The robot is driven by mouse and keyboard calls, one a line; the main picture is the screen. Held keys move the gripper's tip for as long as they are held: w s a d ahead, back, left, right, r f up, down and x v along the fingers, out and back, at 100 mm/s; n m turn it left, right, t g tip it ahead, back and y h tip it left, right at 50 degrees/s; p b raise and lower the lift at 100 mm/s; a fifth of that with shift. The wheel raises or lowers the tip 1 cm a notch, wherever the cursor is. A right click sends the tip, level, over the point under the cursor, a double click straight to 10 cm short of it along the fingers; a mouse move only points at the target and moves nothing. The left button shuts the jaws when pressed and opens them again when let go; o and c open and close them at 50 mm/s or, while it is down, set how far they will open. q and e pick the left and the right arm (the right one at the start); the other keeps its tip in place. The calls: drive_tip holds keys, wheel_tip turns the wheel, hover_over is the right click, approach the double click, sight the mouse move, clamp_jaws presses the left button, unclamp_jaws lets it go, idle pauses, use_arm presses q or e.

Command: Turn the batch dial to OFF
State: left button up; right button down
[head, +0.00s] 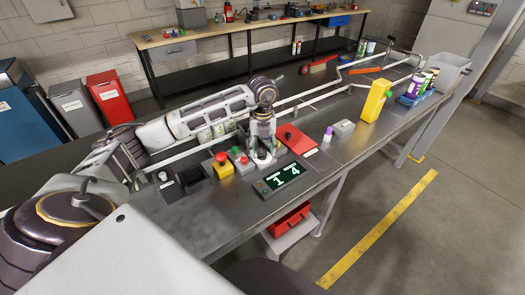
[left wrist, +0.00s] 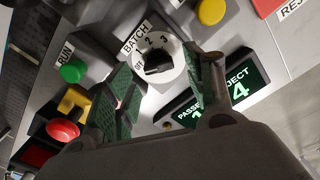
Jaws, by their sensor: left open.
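The batch dial (left wrist: 160,58) is a round white face with a black knob, next to a BATCH label, in the left wrist view. Figures 2 and 3 show on its rim; the mark at its left is too small to read surely, and I cannot tell exactly which mark the knob points to. My left gripper (left wrist: 163,92) is open, with its green-padded fingers on either side of the dial's near edge. I cannot tell whether they touch the knob. In the head view my left gripper (head: 263,156) is over the control panel and hides the dial.
A red emergency button (left wrist: 63,129) on a yellow box and a green RUN button (left wrist: 72,71) are left of the dial. The counter display (head: 280,178) lies close in front.

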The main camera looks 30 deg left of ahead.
use_arm(q)
wheel_tip(320, 180, up, 10)
drive_tip(key=shift+r, duration=0.25)
idle(0.3)
use_arm(e)
drive_tip(key=shift+r, duration=0.1)
idle(0.5)
use_arm(q)
wheel_tip(320, 180, up, 7)
drive_tip(key=p, duration=0.7)
hover_over(263, 153)
drive_tip(key=shift+a+r+p, duration=0.1)
drive_tip(key=shift+r+p, duration=1.2)
drive_tip(key=shift+r, duration=0.05)
use_arm(e)
drive_tip(key=s+a+r, duration=0.1)
drive_tip(key=a+r, duration=0.2)
drive_tip(key=r, duration=0.6)
drive_tip(key=shift+a+r, duration=0.25)
drive_tip(key=shift+a, duration=0.1)
